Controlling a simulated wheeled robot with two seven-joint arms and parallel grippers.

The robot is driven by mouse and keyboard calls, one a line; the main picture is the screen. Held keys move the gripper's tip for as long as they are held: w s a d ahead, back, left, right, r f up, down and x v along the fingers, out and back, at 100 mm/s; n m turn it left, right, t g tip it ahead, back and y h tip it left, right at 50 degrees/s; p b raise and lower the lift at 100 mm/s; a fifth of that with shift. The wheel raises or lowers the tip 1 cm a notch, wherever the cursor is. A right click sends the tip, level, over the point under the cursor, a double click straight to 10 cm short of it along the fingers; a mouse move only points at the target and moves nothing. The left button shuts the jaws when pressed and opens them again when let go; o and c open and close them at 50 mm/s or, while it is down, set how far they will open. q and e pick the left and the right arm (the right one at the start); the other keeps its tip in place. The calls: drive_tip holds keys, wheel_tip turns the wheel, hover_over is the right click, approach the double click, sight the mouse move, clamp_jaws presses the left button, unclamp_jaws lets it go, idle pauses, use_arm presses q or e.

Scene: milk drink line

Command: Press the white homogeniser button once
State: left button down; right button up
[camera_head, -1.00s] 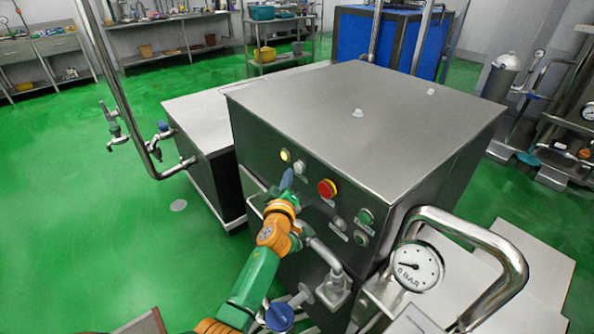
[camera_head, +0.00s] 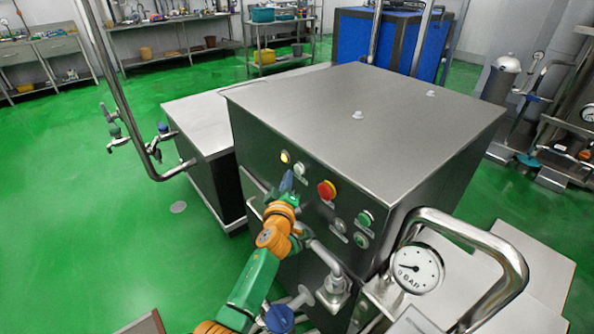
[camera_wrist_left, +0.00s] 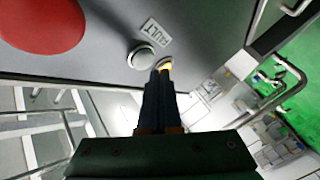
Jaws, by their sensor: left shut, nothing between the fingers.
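The white button (camera_head: 299,168) sits in a metal ring on the dark front panel of the steel homogeniser cabinet (camera_head: 372,100). In the left wrist view the white button (camera_wrist_left: 144,57) is just left of the fingertips, with a small label above it. A yellow lit lamp (camera_head: 285,157) is left of the button; in the wrist view it (camera_wrist_left: 166,64) shows partly behind the fingertips. My left gripper (camera_head: 287,180) is shut and empty, its tips in front of the panel, just below and left of the button. I cannot tell whether they touch the panel. My right gripper is not in view.
A red button (camera_head: 327,189) is right of the white one, with green buttons (camera_head: 365,217) farther right. A bent pipe and pressure gauge (camera_head: 417,267) stand at the lower right. A handrail-like pipe passes below the panel buttons. Green floor (camera_head: 90,230) is clear on the left.

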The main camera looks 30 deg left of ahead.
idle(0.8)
use_arm(q)
drive_tip(key=shift+w+d+b, duration=0.2)
drive_tip(key=shift+w+b, duration=0.2)
drive_tip(key=shift+b, duration=0.05)
drive_tip(key=shift+w+d+b, duration=0.15)
drive_tip(key=shift+w+b, duration=0.25)
drive_tip(key=shift+b, duration=0.1)
idle(0.4)
drive_tip(key=shift+s+r, duration=0.1)
drive_tip(key=shift+s, duration=0.05)
drive_tip(key=shift+s+a+p, duration=0.3)
drive_tip(key=shift+s+p, duration=0.2)
drive_tip(key=shift+s, duration=0.15)
